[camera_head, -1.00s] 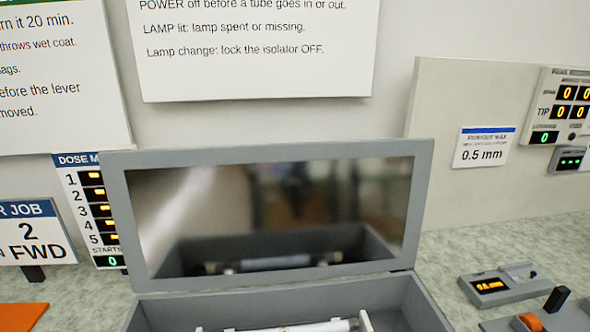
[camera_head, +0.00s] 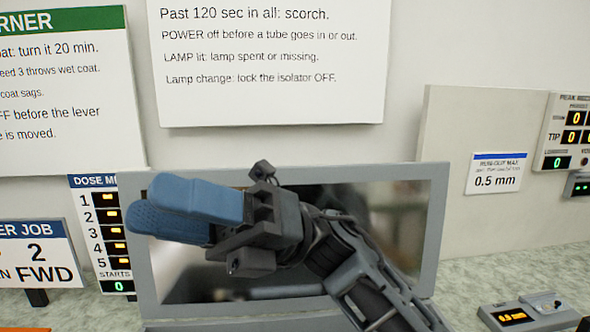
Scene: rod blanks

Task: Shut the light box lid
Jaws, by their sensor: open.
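The light box lid (camera_head: 436,215) stands upright, open, with a grey frame and a mirrored inner face. Only a strip of the light box (camera_head: 250,324) shows at the bottom edge; its inside is out of view. My gripper (camera_head: 130,218) is in front of the lid, its blue fingers pointing left toward the lid's left side. The fingers overlap each other in this view, and nothing shows between them. I cannot tell whether they touch the lid. My gripper and arm hide much of the mirror.
A dose meter panel (camera_head: 100,235) and a job sign (camera_head: 38,262) stand left of the lid. A small grey device with an orange display (camera_head: 512,316) sits on the counter at right. Printed notices (camera_head: 270,60) hang behind.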

